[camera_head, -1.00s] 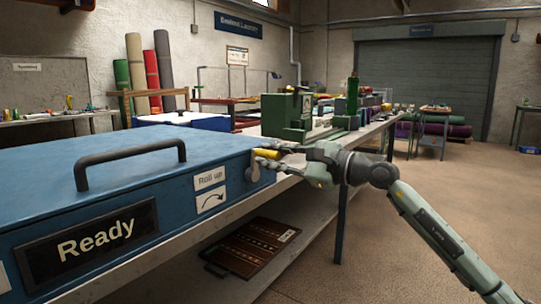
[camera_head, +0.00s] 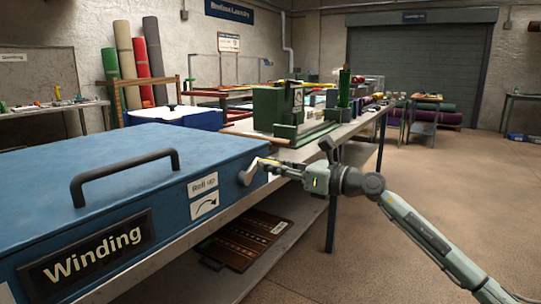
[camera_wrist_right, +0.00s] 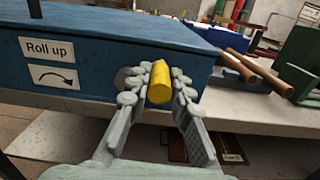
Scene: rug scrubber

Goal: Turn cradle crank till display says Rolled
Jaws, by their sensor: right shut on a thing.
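The blue cradle box (camera_head: 90,180) stands on the bench at the left, with a black handle on its lid. Its display (camera_head: 88,256) reads "Winding". A "Roll up" label and a curved arrow sign (camera_head: 205,206) are on its front, beside the crank (camera_head: 245,176). My right gripper (camera_head: 272,167) is at the crank. In the right wrist view, its fingers (camera_wrist_right: 158,95) are shut around the crank's yellow grip (camera_wrist_right: 160,82). In the head view the grip is mostly hidden by the fingers. My left gripper is not in view.
A green machine (camera_head: 285,112) stands further back on the bench (camera_head: 342,133). A brown slatted board (camera_head: 245,240) lies on the shelf below. Rolled rugs (camera_head: 140,62) stand at the back left.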

